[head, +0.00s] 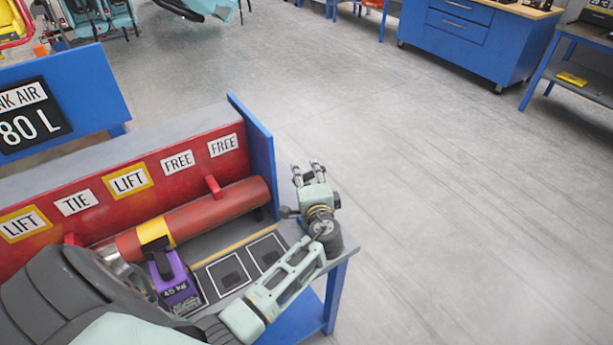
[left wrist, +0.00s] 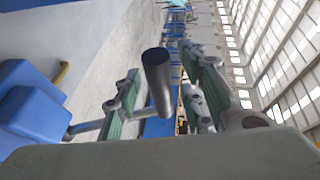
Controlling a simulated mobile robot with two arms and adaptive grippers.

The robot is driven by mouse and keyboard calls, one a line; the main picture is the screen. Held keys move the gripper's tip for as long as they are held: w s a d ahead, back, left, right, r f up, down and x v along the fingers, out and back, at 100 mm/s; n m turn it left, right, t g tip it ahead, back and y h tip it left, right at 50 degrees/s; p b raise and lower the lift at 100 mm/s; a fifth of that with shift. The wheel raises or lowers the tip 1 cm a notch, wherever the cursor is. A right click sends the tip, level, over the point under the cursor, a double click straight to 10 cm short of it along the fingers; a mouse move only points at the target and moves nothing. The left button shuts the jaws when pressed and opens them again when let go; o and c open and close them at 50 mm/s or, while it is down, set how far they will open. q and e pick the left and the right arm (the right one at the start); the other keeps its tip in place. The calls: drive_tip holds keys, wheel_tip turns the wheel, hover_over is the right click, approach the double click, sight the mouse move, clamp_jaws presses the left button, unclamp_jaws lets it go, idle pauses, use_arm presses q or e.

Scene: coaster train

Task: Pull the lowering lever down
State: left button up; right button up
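My left gripper (head: 307,168) is at the right end of a blue bench, beyond its end panel, over the floor. Its fingers are apart and point away from the head camera. In the left wrist view the two green fingers of the left gripper (left wrist: 160,90) stand apart, with a short dark grey cylinder (left wrist: 157,85) showing between them. I cannot tell whether this cylinder is the lowering lever's handle or whether the fingers touch it. No lever can be made out clearly in the head view; my left arm covers part of the bench. My right gripper is not in view.
The bench's red panel (head: 196,168) carries LIFT, TIE and FREE labels. A red cylinder with a yellow band (head: 215,208) and a purple 45 KG weight (head: 173,281) are on the bench. The blue end panel (head: 258,150) is beside my gripper. Open floor (head: 450,220) is to the right.

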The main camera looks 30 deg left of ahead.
use_arm(q)
drive_tip(key=shift+c, duration=0.5)
clamp_jaws()
drive_tip(key=shift+f, duration=0.1)
